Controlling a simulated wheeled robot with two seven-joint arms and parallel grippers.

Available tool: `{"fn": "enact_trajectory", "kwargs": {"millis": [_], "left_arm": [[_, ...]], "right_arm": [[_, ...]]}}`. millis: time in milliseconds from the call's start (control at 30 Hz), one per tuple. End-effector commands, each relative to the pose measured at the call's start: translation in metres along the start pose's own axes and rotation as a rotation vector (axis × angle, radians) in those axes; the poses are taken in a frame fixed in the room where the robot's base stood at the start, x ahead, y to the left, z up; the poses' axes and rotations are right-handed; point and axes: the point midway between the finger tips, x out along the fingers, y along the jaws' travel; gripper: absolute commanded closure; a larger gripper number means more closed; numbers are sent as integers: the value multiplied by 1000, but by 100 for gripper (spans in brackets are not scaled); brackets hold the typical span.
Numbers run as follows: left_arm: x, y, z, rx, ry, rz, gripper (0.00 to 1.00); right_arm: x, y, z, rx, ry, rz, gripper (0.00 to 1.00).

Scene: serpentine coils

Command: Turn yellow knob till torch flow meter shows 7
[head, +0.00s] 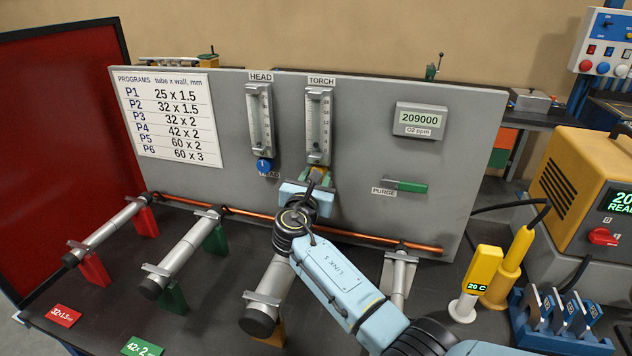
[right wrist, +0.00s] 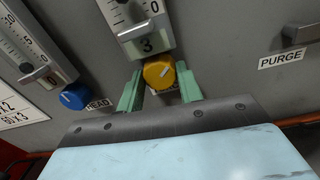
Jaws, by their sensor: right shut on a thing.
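The yellow knob (right wrist: 159,72) sits under the torch flow meter (head: 318,126) on the grey panel. My right gripper (head: 318,174) reaches up to it from below. In the right wrist view its two green fingers stand on either side of the knob, shut on it. A pale pointer line shows on the knob's face, tilted up to the right. The lower end of the torch flow meter (right wrist: 140,28) shows a 3 on a grey block. In the head view the meter's reading is too small to make out. My left gripper is not in view.
The head flow meter (head: 259,122) with its blue knob (head: 264,165) is just left. A purge handle (head: 405,185) and an O2 display (head: 419,119) reading 209000 are right. A copper tube (head: 250,213) runs low along the panel, below the knob.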

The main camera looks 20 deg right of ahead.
Motion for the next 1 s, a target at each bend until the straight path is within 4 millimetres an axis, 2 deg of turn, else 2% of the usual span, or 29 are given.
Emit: {"fn": "enact_trajectory", "kwargs": {"millis": [200,500,1000], "left_arm": [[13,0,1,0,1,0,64],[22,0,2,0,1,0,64],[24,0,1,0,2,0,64]], "right_arm": [[0,0,-2,158,-7,-1,87],[0,0,-2,304,-11,-2,87],[0,0,-2,350,-12,-3,87]]}}
